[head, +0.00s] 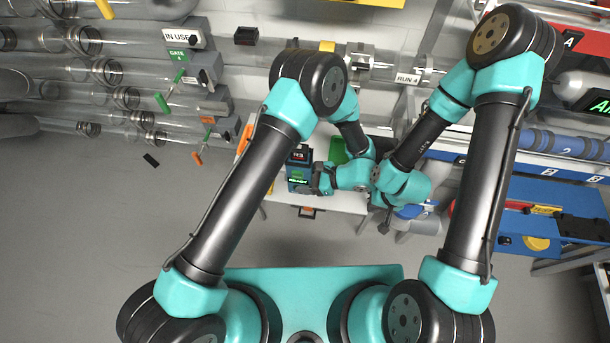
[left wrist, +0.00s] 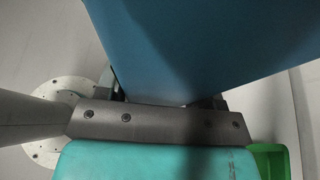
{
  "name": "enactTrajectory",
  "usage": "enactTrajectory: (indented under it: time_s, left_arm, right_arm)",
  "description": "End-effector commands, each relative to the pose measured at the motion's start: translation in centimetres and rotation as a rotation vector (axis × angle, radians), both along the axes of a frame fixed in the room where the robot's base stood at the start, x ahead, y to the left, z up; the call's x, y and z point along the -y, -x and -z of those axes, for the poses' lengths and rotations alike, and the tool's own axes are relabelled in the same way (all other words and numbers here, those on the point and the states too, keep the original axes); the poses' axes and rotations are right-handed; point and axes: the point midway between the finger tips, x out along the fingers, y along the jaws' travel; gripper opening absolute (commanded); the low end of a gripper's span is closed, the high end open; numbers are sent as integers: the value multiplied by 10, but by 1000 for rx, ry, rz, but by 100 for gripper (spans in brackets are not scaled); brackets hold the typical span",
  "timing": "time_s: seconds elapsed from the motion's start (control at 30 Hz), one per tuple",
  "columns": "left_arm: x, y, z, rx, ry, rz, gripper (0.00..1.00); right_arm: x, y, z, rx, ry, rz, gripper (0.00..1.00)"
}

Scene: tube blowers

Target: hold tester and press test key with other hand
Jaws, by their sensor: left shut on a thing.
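The tester (head: 299,158) is a small blue box with a dark face, red digits and a green lit line. It is above the front left of a white bench. My left gripper (head: 318,180) is shut on the tester at its right side. In the left wrist view the tester's blue body (left wrist: 190,50) fills the top, against the grey gripper bar. The test key is too small to make out. My right gripper (head: 384,224) is to the right of the tester, apart from it; its fingers are too small to tell open from shut.
A green tray (head: 338,150) is close behind my left wrist; it also shows in the left wrist view (left wrist: 268,160). The white bench (head: 340,201) has clear tubes behind it. Both my forearms cross closely near its right end. Open floor lies to the left.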

Motion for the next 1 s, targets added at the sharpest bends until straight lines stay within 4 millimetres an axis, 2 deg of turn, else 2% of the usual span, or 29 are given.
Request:
enactTrajectory:
  time_s: [0.47, 1.0]
  left_arm:
    - [0, -2, 0, 1, -1, 0, 27]
    - [1, -18, 0, 1, -1, 1, 27]
  right_arm:
    - [0, 0, 0, 0, 0, 0, 0]
    - [0, 0, 0, 0, 0, 0, 0]
